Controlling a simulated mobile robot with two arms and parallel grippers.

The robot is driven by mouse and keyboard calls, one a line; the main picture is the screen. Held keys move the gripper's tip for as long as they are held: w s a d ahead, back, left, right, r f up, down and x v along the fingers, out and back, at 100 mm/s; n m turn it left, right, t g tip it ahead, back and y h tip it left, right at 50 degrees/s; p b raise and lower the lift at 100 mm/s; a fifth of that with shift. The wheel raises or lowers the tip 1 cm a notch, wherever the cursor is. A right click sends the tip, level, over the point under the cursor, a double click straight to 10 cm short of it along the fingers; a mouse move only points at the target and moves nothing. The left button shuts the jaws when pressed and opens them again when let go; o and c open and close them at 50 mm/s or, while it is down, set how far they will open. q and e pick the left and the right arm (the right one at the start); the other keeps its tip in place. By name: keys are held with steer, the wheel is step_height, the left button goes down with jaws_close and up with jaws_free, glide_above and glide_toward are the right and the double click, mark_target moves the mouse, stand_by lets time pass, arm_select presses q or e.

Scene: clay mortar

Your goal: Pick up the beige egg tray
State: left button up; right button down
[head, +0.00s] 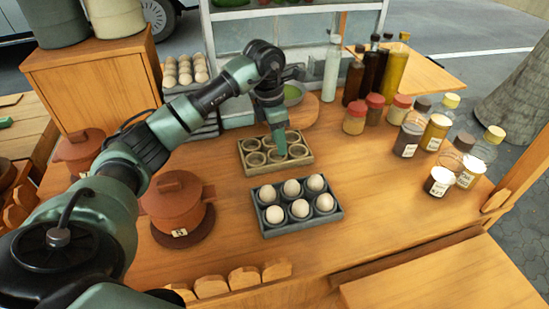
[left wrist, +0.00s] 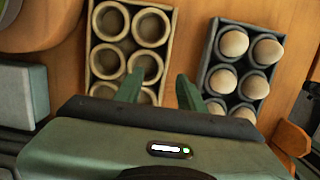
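The beige egg tray (head: 281,169) sits on the wooden counter behind the dark grey egg tray (head: 305,227). Its round cups look empty. In the left wrist view the gripper (left wrist: 160,90) is open. One finger is over the beige tray (left wrist: 128,46) and the other is just past its edge, in the gap beside the grey tray (left wrist: 243,80). I cannot tell whether the fingers touch the tray. My right gripper is not in view.
The grey tray holds several eggs close in front. A lidded clay pot (head: 177,204) stands at the left. Jars and bottles (head: 409,139) crowd the right. The counter right of the trays is clear.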

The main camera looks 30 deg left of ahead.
mark_target(280, 162)
arm_select(q)
steer(key=shift+d+f, duration=0.1)
steer(key=shift+f, duration=0.4)
steer(key=f, duration=0.2)
steer(key=f+p, duration=0.1)
steer(key=f, duration=0.2)
steer(key=shift+s+d+f+p, duration=0.15)
steer(key=shift+s+d+p, duration=0.05)
steer(key=shift+p, duration=0.1)
steer(key=shift+f, duration=0.25)
jaws_close()
